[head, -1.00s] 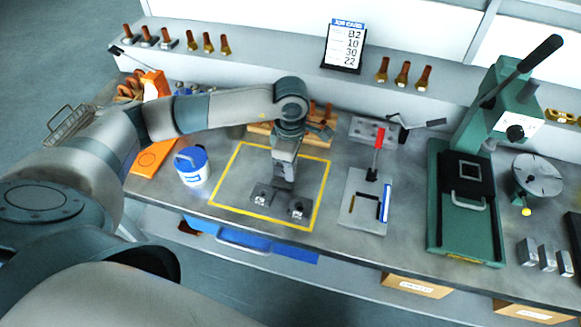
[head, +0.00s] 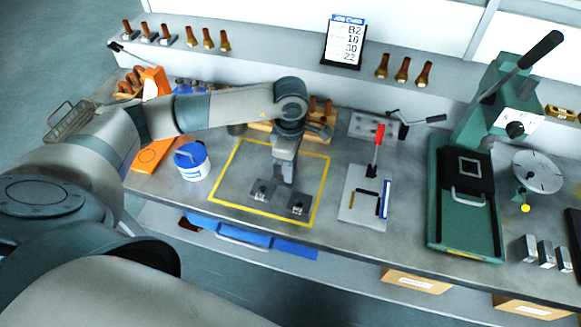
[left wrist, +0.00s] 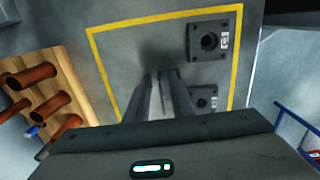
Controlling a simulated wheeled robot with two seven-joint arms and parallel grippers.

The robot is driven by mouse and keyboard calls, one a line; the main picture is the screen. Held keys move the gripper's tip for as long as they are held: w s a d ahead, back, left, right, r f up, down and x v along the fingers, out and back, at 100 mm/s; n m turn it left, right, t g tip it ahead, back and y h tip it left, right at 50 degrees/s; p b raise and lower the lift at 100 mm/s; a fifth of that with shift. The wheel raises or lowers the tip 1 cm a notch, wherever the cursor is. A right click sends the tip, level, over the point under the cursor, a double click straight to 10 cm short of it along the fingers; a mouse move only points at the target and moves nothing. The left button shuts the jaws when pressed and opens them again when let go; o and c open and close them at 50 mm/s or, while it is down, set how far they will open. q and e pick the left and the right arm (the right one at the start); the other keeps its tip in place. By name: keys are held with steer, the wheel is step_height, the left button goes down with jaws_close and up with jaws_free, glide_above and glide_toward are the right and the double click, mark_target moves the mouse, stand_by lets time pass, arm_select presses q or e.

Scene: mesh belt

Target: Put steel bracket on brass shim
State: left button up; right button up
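Two dark grey square plates with round holes and small pale tags lie inside a yellow-taped square on the bench: a left plate (head: 261,191) and a right plate (head: 297,205). The left wrist view also shows them, as an upper plate (left wrist: 214,38) and a lower plate (left wrist: 204,98) partly hidden by the gripper. I cannot tell whether either is the steel bracket, and I cannot pick out the brass shim. My left gripper (head: 284,180) points down just behind the plates. Its fingers (left wrist: 160,75) show a narrow gap with nothing visible between them. My right gripper is out of view.
A wooden rack with copper-coloured pieces (left wrist: 40,95) stands behind the square. A white-and-blue tub (head: 192,163) is left of it. A red-handled clamp fixture (head: 365,195) and a green press (head: 466,215) stand to the right. The taped area (head: 236,165) is otherwise mostly clear.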

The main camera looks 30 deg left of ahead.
arm_select(q)
steer(key=shift+r, duration=0.3)
step_height(320, 180, up, 12)
steer(key=b, duration=0.3)
steer(key=shift+f+b, duration=0.2)
steer(key=shift+b, duration=0.15)
steer(key=shift+o, duration=0.5)
